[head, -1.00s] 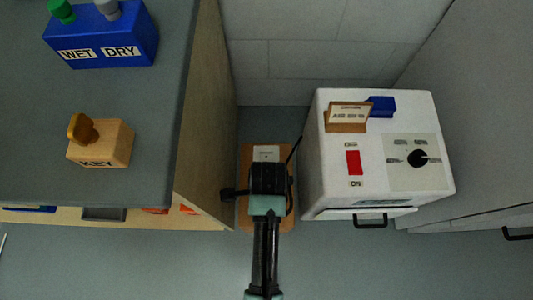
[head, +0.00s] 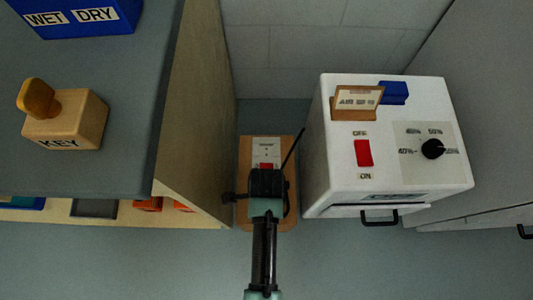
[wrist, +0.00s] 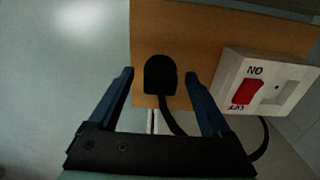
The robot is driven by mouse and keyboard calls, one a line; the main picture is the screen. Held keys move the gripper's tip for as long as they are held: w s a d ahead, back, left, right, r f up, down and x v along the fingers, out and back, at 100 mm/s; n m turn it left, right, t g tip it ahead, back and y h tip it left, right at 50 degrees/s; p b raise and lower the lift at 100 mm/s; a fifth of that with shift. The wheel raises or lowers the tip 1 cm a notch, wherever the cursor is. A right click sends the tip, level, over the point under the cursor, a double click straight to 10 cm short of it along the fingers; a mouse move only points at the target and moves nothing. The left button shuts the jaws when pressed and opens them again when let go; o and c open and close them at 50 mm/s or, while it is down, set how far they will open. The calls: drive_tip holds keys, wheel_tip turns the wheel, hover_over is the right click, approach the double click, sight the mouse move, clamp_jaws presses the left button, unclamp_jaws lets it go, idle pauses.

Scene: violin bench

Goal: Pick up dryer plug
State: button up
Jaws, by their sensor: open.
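The dryer plug (wrist: 160,76) is a rounded black body in the wrist view, against a wooden board (wrist: 200,40). A black cord (wrist: 172,122) hangs from it. My gripper (wrist: 158,80) is open, with one blue-grey finger on each side of the plug and visible gaps between. In the head view my gripper (head: 268,186) is over the wooden board (head: 246,155) and hides the plug. A white switch plate (wrist: 228,74) with a red switch (wrist: 247,91) is right of the plug; this plate (head: 265,148) also shows beyond my gripper in the head view.
A white dryer cabinet (head: 345,190) with a red switch, black dial and front handle stands close on the right. A bench (head: 120,120) with a KEY block (head: 65,125) and blue WET/DRY holder (head: 90,18) is on the left. The gap between is narrow.

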drive_tip(key=shift+r, duration=0.1)
clamp_jaws()
